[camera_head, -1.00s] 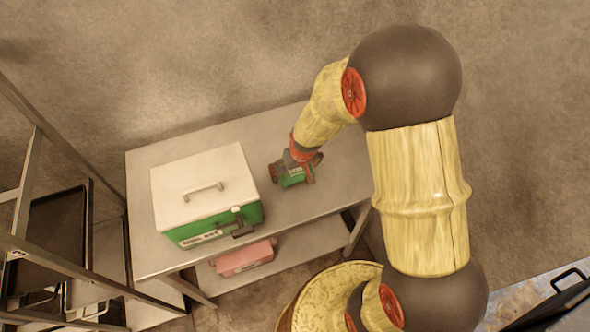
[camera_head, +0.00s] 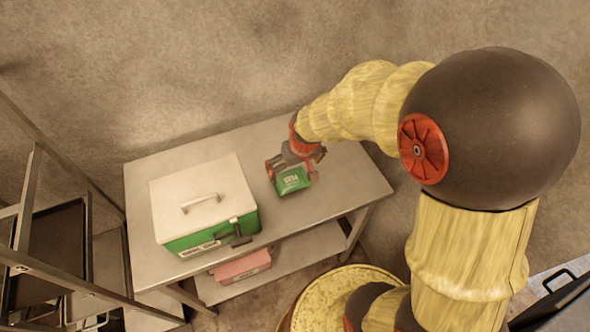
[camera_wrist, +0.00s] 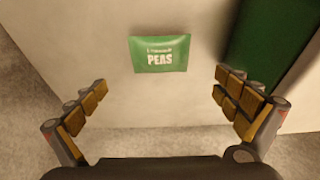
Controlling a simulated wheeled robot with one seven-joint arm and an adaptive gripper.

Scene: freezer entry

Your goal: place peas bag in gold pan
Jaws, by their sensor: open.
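The peas bag (camera_head: 292,180) is a small green packet with white lettering. It lies on the steel table, right of the cooler. In the wrist view the bag (camera_wrist: 160,54) lies flat with its PEAS label showing, ahead of the fingertips. My gripper (camera_head: 291,172) is over the bag in the head view, with a red-grey finger to either side of it. In the wrist view my gripper (camera_wrist: 159,88) has its fingers spread wide, with nothing between the pads. I cannot make out a gold pan in either view.
A green cooler with a white lid (camera_head: 203,196) stands on the left of the steel table (camera_head: 330,190). A pink box (camera_head: 242,268) sits on the lower shelf. A metal rack with dark trays (camera_head: 50,245) stands at the left. The table's right end is clear.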

